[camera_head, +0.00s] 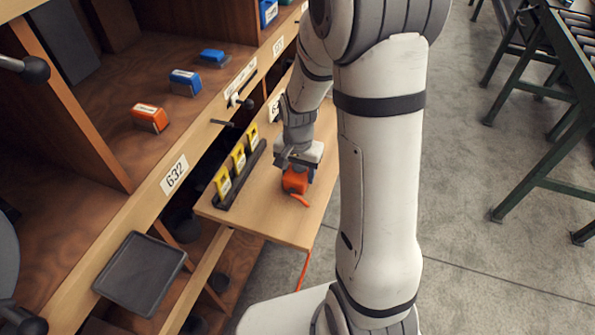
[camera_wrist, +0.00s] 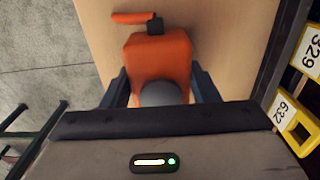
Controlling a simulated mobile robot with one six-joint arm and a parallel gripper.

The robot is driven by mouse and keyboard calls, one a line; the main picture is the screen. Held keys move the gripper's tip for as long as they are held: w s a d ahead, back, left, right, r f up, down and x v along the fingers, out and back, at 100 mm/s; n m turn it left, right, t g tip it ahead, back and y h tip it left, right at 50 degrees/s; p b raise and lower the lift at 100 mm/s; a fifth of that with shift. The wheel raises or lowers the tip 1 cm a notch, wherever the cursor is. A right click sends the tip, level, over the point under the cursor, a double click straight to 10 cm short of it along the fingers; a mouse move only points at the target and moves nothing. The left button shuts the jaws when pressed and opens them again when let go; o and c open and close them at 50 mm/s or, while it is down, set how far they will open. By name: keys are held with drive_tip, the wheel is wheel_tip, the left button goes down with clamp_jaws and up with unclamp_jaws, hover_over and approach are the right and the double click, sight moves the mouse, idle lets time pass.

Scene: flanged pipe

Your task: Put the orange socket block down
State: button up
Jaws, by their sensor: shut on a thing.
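The orange socket block (camera_head: 295,181) is in my gripper (camera_head: 294,167) over the light wooden board (camera_head: 268,207). In the wrist view the orange block (camera_wrist: 160,56) sits between the two dark fingers of my gripper (camera_wrist: 160,88), with a grey round part at its near end. A black stub and a short orange piece (camera_wrist: 132,18) stick out from its far end. I cannot tell whether the block touches the board or hangs just above it.
A black rack with yellow tags (camera_head: 238,161) stands on the board left of the block. A shelf (camera_head: 108,90) holds an orange box (camera_head: 150,117) and blue boxes (camera_head: 185,81). A dark tray (camera_head: 140,272) is at lower left. An orange strand (camera_head: 303,270) hangs past the board's edge.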

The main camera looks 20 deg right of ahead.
drive_tip(key=shift+f, duration=0.55)
drive_tip(key=shift+f, duration=0.1)
drive_tip(key=o, duration=1.2)
